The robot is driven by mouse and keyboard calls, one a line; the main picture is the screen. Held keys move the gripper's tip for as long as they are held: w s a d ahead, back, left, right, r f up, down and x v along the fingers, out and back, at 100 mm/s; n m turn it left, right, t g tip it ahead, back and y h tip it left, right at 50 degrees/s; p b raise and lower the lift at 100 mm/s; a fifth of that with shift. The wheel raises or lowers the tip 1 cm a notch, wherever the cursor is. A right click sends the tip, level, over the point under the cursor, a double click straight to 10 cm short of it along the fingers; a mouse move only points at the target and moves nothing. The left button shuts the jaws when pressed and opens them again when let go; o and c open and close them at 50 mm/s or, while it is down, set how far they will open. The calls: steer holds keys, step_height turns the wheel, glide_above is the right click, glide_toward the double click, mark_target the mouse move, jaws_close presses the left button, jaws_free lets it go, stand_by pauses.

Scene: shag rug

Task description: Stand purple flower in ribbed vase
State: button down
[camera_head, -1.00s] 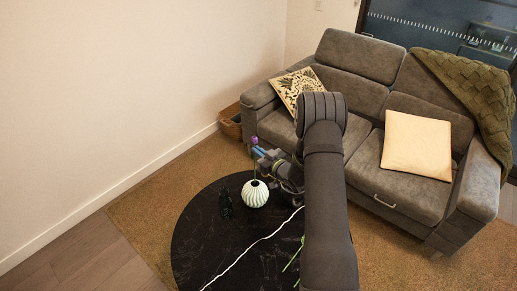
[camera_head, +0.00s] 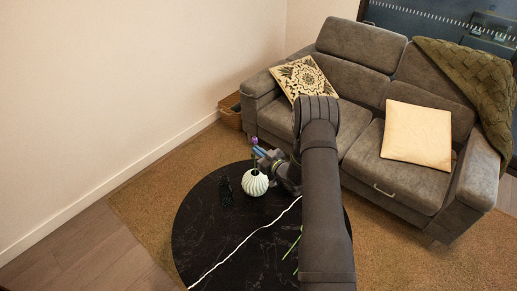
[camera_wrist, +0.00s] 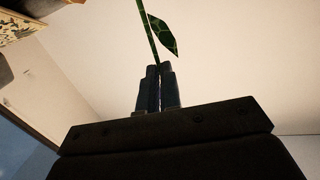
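The purple flower (camera_head: 254,140) is upright, its bloom above my gripper. My gripper (camera_head: 260,152) is shut on its green stem, just above and right of the ribbed vase. In the wrist view, the closed fingers (camera_wrist: 159,88) pinch the stem (camera_wrist: 149,35), and a dark green leaf (camera_wrist: 163,37) shows above them. The white ribbed vase (camera_head: 254,184) stands upright on the round black table. The stem runs down to the vase mouth; I cannot tell whether its lower end is inside or behind the rim.
A grey sofa (camera_head: 400,182) stands behind. The table's left front is clear.

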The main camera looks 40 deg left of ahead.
steer(key=shift+f, duration=1.45)
steer(key=c, duration=1.5)
jaws_free()
steer(key=shift+c, duration=0.2)
steer(key=shift+d, duration=0.1)
steer(key=s+d, duration=0.3)
steer(key=d, duration=1.4)
steer(key=shift+r, duration=0.35)
